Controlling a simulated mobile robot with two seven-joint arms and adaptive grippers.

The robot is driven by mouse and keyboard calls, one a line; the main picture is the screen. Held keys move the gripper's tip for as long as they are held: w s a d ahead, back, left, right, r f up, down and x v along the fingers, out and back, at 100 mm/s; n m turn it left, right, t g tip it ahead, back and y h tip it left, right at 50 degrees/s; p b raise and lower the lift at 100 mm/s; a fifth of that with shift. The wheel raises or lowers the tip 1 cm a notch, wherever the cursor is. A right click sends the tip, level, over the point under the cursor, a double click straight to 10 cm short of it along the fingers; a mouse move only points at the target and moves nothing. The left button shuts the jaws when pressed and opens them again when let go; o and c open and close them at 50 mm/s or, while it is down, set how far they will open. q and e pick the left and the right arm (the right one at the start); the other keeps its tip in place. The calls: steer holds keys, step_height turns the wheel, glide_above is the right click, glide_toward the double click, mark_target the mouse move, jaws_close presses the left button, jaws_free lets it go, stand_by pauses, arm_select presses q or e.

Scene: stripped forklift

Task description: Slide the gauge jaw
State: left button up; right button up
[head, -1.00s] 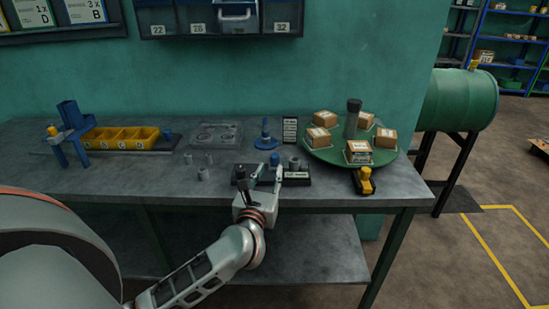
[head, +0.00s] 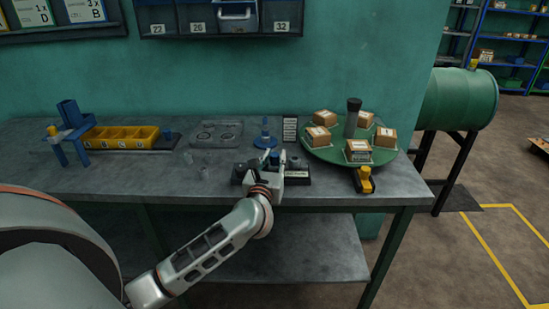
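The gauge appears to be the low dark block (head: 298,181) with a white label, near the bench's front edge. A small blue upright part (head: 275,158) and a grey cylinder (head: 294,163) show at it. My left gripper (head: 276,160) is over the middle of this block, its pale fingers beside the blue part. The gripper body and wrist hide much of the block and the jaw. I cannot tell whether the fingers touch the blue part or are closed on it. My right gripper is not in view.
A green turntable (head: 325,156) with several cartons stands to the right, with a yellow-and-black tool (head: 364,180) before it. A blue stand (head: 265,139) is behind the gauge. Yellow bins (head: 120,138) are at the left. The left front bench is clear.

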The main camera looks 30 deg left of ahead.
mark_target(265, 168)
arm_select(q)
jaws_close()
steer(key=shift+s+a+p, duration=0.15)
steer(key=shift+s+a, duration=0.25)
steer(key=shift+a, duration=0.25)
steer(key=shift+s+a+p, duration=0.15)
steer(key=shift+s+a, duration=0.2)
steer(key=shift+a, duration=0.3)
steer(key=shift+o, duration=1.5)
jaws_free()
steer(key=shift+o, duration=0.4)
steer(key=shift+a, duration=0.1)
steer(key=shift+s+d, duration=0.2)
steer(key=v, duration=1.1)
steer(key=shift+s, duration=0.35)
